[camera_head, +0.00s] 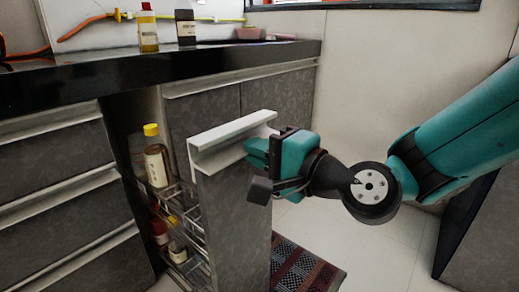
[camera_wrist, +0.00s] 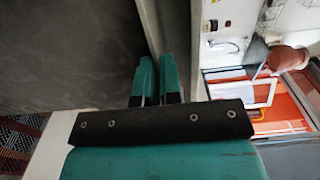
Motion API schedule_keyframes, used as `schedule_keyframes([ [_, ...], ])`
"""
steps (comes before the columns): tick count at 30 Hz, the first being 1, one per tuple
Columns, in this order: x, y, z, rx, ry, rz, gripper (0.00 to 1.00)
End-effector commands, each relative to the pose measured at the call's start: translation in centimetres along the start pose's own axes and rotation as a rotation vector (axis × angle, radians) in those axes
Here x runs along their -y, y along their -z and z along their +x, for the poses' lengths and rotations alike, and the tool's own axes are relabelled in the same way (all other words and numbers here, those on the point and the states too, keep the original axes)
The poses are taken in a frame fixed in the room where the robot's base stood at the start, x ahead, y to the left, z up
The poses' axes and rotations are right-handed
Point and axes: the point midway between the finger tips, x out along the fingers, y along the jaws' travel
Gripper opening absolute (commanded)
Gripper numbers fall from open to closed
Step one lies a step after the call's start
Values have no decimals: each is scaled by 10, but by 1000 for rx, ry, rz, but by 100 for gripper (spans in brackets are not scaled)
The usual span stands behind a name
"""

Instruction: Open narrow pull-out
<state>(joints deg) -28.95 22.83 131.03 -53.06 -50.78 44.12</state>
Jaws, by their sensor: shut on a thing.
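The narrow pull-out (camera_head: 236,222) stands out from the row of grey cabinets in the head view, so it is open. Its front is a tall grey panel with a pale metal handle rail (camera_head: 222,137) along the top. Behind the front, wire shelves (camera_head: 187,218) hold several bottles, among them one with a yellow cap (camera_head: 157,160). My gripper (camera_head: 262,152) is shut on the handle rail near its right end. In the wrist view the two teal fingers (camera_wrist: 158,80) are close together at the rail, beside the grey panel (camera_wrist: 65,50). The exact contact is partly hidden.
A dark countertop (camera_head: 70,83) runs above the cabinets, with bottles (camera_head: 148,30) on it. Drawers (camera_head: 60,170) lie to the left. A patterned rug (camera_head: 300,268) lies on the tiled floor right of the pull-out front. A dark cabinet (camera_head: 482,225) stands at far right.

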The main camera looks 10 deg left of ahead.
Motion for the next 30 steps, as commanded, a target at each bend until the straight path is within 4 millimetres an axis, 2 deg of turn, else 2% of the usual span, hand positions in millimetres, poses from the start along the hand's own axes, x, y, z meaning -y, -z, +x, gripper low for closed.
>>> schedule_keyframes([
  [4, 0, 2, 0, -4, -1, -3, 0],
  [6, 0, 2, 0, -4, -1, -2, 22],
  [7, 0, 2, 0, -4, -1, -2, 28],
  [8, 0, 2, 0, -3, -1, -2, 31],
  [23, 0, 1, -5, -2, 0, 1, 31],
  [26, -2, 2, -16, -3, -2, 2, 31],
  [30, -4, 3, -47, -8, -2, 2, 31],
])
